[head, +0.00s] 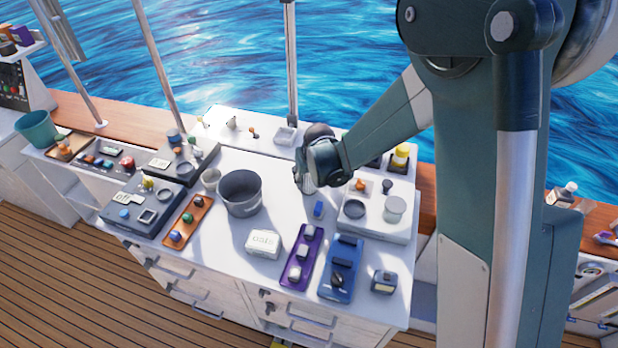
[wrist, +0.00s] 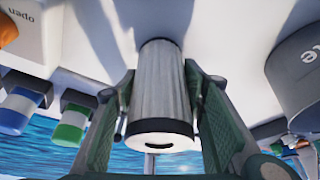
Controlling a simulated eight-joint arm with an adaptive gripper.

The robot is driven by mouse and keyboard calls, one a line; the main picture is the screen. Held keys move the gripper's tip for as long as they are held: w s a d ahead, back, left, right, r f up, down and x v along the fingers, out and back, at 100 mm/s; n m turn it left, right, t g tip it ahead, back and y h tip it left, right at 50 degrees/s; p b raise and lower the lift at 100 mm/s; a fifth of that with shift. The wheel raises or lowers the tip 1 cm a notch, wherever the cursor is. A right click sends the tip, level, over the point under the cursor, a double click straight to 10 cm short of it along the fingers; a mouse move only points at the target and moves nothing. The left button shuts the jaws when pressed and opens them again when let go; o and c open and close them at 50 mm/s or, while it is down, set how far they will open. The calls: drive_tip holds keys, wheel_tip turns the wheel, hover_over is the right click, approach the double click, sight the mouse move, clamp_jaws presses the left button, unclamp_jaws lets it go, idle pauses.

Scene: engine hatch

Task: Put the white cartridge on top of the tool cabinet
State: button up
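A whitish, ribbed cylinder (wrist: 161,95), which looks like the white cartridge, is between the two fingers of my gripper (wrist: 160,72). Its near end is white with a dark slot. The fingers lie close along both sides; firm contact is not clear. In the head view my gripper (head: 306,178) is low over the middle of the white worktop, mostly hiding the cylinder. Whether the cylinder rests on the worktop is hard to tell. The worktop (head: 218,275) tops a white cabinet with drawers (head: 300,318); which unit is the tool cabinet is not clear.
A grey bucket (head: 240,193) stands left of my gripper, also in the wrist view (wrist: 300,80). A small blue item (head: 318,209) lies just in front. A white box (head: 263,243), a purple tray (head: 303,257) and a blue tray (head: 342,268) are nearer. Bare worktop lies between bucket and gripper.

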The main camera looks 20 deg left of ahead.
drive_tip(key=o, duration=0.4)
drive_tip(key=shift+c, duration=0.2)
drive_tip(key=shift+r, duration=0.15)
drive_tip(key=shift+r, duration=0.15)
drive_tip(key=v, duration=1.1)
drive_tip(key=shift+s+d+r+p, duration=0.15)
drive_tip(key=shift+r+p, duration=0.15)
idle(0.5)
